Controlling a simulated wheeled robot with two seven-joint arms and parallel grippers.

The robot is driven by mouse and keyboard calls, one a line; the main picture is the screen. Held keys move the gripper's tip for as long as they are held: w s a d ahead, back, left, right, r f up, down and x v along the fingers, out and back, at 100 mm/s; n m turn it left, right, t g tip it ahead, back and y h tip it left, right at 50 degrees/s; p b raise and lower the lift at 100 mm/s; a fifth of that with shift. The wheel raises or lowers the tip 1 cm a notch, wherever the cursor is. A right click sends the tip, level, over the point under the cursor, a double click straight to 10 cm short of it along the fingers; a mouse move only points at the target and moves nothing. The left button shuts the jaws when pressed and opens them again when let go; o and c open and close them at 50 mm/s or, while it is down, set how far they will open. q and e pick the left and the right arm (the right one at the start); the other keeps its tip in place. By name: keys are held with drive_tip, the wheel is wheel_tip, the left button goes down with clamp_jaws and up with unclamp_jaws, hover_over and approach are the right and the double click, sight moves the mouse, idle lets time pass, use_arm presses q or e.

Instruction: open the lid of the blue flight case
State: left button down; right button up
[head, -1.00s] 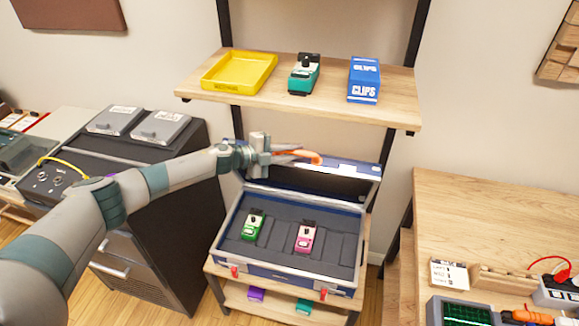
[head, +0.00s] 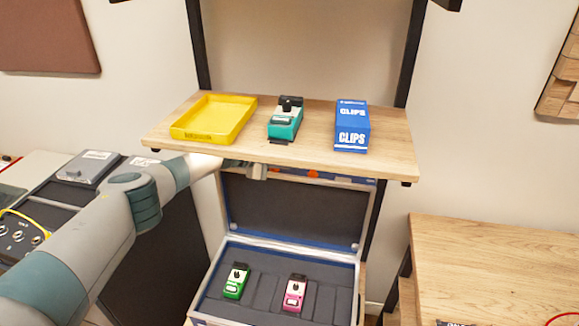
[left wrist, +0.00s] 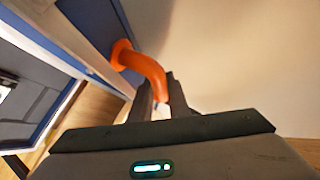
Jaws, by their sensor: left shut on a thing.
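The blue flight case (head: 345,257) stands on the rack below the wooden shelf. Its lid (head: 296,212) is raised, close to upright, with its dark lining facing me. My left arm reaches in to the lid's upper edge, where my left gripper (head: 258,171) is partly hidden under the shelf. In the left wrist view its fingers (left wrist: 156,96) are shut on the orange handle (left wrist: 143,66) of the lid. My right gripper is in neither view.
The shelf (head: 290,150) just above the lid holds a yellow tray (head: 213,119), a teal pedal (head: 285,120) and a blue clips box (head: 352,127). Green (head: 236,281) and pink (head: 295,291) pedals lie in the case. A wooden table (head: 490,260) stands at right.

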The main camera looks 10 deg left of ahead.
use_arm(q)
drive_tip(key=shift+w+f, duration=0.15)
drive_tip(key=shift+w, duration=0.05)
drive_tip(key=c, duration=1.7)
unclamp_jaws()
drive_tip(key=shift+s, duration=0.1)
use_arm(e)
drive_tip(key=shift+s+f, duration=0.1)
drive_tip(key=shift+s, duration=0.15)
use_arm(q)
drive_tip(key=shift+s, duration=0.1)
